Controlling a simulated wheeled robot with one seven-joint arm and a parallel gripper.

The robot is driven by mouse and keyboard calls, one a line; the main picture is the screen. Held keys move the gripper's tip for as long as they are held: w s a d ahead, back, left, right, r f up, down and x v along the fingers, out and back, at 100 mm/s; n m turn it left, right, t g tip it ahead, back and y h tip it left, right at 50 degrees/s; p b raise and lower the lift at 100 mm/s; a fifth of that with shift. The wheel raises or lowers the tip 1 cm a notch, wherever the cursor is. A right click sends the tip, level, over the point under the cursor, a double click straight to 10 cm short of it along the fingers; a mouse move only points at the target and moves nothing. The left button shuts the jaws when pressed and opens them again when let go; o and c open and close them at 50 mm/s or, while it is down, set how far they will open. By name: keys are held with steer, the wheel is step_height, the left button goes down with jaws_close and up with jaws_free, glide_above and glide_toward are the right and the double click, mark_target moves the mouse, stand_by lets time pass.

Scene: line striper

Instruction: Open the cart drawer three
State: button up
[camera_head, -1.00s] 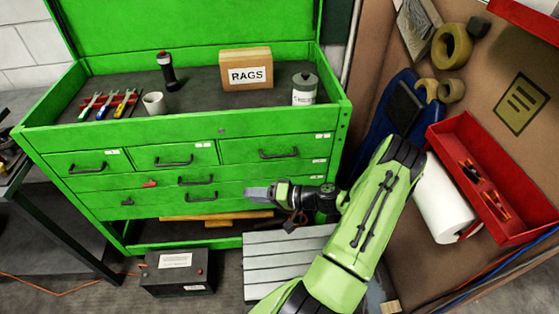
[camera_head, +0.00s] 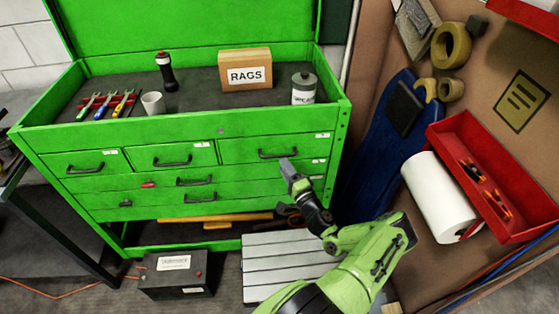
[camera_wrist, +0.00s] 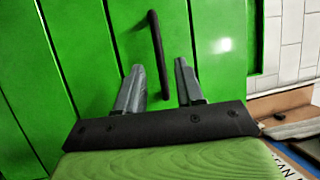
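The green cart (camera_head: 90,200) has three drawers in its top row. The top-right drawer (camera_head: 236,152) is shut and has a dark bar handle (camera_head: 272,155); its small label (camera_head: 322,135) is too small to read. My gripper (camera_head: 286,166) is in front of this drawer's lower right, near the right end of the handle. In the wrist view, my gripper (camera_wrist: 158,65) is open. A dark handle (camera_wrist: 152,40) stands on the green face, and its lower end shows between the two fingers. I cannot tell whether the fingers touch it.
The other cart drawers are shut, with handles such as the top-middle one (camera_head: 174,163). A RAGS box (camera_head: 245,72) and a canister (camera_head: 303,88) stand on top. A grey slatted platform (camera_head: 275,262) and a black box (camera_head: 175,275) are on the floor. A red tray (camera_head: 480,180) is at right.

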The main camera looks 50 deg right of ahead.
steer(key=x, duration=0.4)
steer(key=shift+w+d, duration=0.1)
steer(key=shift+w, duration=0.15)
jaws_close()
